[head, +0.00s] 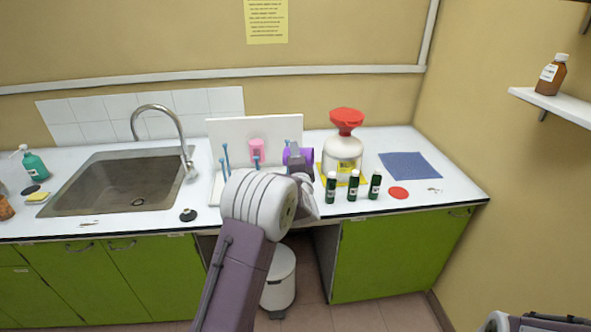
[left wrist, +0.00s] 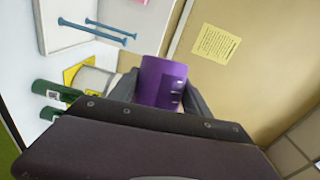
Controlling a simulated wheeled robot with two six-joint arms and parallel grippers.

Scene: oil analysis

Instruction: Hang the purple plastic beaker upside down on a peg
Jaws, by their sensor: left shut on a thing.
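The purple beaker (head: 306,155) is held by my left gripper (head: 299,160) in front of the right part of the white peg board (head: 228,129). In the left wrist view the beaker (left wrist: 163,80) sits between the two dark fingers of the gripper (left wrist: 163,90), which are shut on it. The beaker seems tipped on its side in the head view; its mouth is not clear. Several blue pegs (head: 225,155) stick out from the board, and two show in the left wrist view (left wrist: 95,32). The beaker is apart from those two. My right gripper is not in view.
A pink beaker (head: 257,148) hangs on the board. Right of it stand a white jug (head: 342,153) with a red funnel (head: 346,119), green bottles (head: 354,186), a red disc (head: 398,193) and a blue mat (head: 410,166). A sink (head: 130,187) lies left.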

